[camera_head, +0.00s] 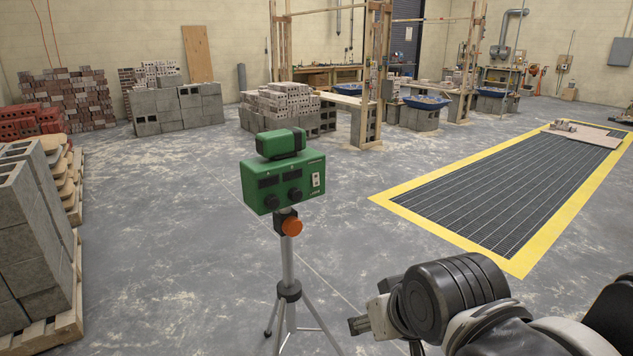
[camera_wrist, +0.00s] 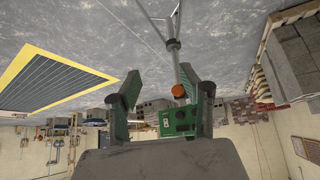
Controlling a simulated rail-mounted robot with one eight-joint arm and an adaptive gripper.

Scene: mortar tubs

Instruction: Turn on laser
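The green laser (camera_head: 284,187) stands upright on a grey tripod (camera_head: 288,268) with an orange knob (camera_head: 292,227). Its box has a white switch plate (camera_head: 316,181) on the right, two black knobs and a green head on top. I cannot tell the switch's position. In the upside-down wrist view the laser (camera_wrist: 180,122) shows between the two fingers, some way beyond them. My gripper (camera_wrist: 170,84) is open and empty. In the head view my arm is at the lower right, and the gripper end is right of the tripod, below the laser's box, apart from both.
Concrete blocks on a pallet (camera_head: 62,310) stand at the left. A yellow-edged floor grate (camera_head: 510,190) lies at the right. Block stacks (camera_head: 180,108), a wooden frame (camera_head: 368,75) and blue mortar tubs (camera_head: 428,102) are at the back. Floor around the tripod is clear.

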